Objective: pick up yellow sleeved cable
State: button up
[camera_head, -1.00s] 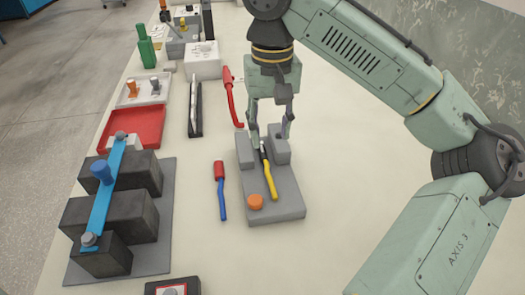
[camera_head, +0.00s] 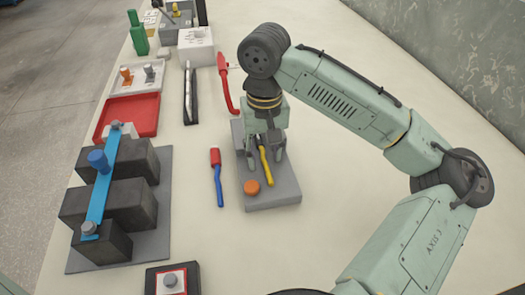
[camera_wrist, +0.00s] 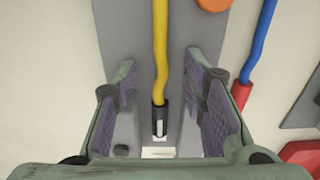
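The yellow sleeved cable (camera_head: 267,169) lies on a grey block fixture (camera_head: 281,193), its black end toward the back. In the wrist view the yellow cable (camera_wrist: 160,50) runs down the middle to its black end (camera_wrist: 160,120). My gripper (camera_head: 265,160) is low over the fixture, fingers on either side of the cable. In the wrist view my gripper (camera_wrist: 165,100) is open, with clear gaps between both purple-grey pads and the cable. The fingertips' height against the cable is hard to judge.
A blue cable with a red end (camera_head: 218,180) lies left of the fixture. A red cable (camera_head: 226,85) lies behind. An orange knob (camera_head: 251,187) sits on the fixture's front. Dark blocks with a blue bar (camera_head: 105,185) stand at left. The table right of the fixture is clear.

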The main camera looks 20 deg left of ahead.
jog(key=shift+c, duration=0.5)
grip_shut()
